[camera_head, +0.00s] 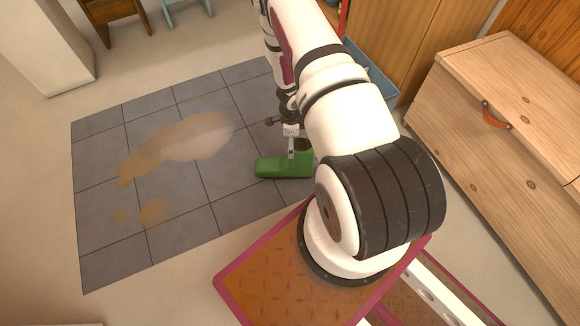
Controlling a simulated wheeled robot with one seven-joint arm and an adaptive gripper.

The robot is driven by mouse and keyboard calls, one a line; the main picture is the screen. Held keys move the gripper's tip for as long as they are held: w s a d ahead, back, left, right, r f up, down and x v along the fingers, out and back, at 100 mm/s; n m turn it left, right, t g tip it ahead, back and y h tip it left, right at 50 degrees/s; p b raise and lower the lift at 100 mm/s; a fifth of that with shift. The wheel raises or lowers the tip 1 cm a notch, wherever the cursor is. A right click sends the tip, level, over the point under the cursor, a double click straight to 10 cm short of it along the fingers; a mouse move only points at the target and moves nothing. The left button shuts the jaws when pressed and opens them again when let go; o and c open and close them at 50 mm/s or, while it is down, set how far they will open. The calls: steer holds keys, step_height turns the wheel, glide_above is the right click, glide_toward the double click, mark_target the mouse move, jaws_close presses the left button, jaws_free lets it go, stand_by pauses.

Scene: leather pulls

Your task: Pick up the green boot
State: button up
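The green boot (272,168) is on the grey tiled floor patch, toe pointing left. Its dark opening shows at the upper right, and my arm covers part of its right side. My gripper (290,145) is at the boot's shaft, with a pale finger part reaching down over the near side of it. A dark part of the gripper sticks out to the left above the boot. My arm hides the rest of the gripper, so I cannot tell whether the fingers are closed on the boot or only beside it.
The grey tiles (87,213) carry a brown stain (190,137) left of the boot. A wooden chest (520,110) with an orange pull stands at the right. A blue bin (378,75) is behind my arm. Brown (120,25) and teal stools stand at the back left.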

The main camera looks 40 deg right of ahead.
step_height(320, 180, down, 8)
steer(key=b, duration=0.3)
steer(key=shift+w+d+r, duration=0.2)
steer(key=shift+w, duration=0.2)
steer(key=shift+r, duration=0.1)
steer(key=c, duration=2)
steer(key=shift+c, duration=0.2)
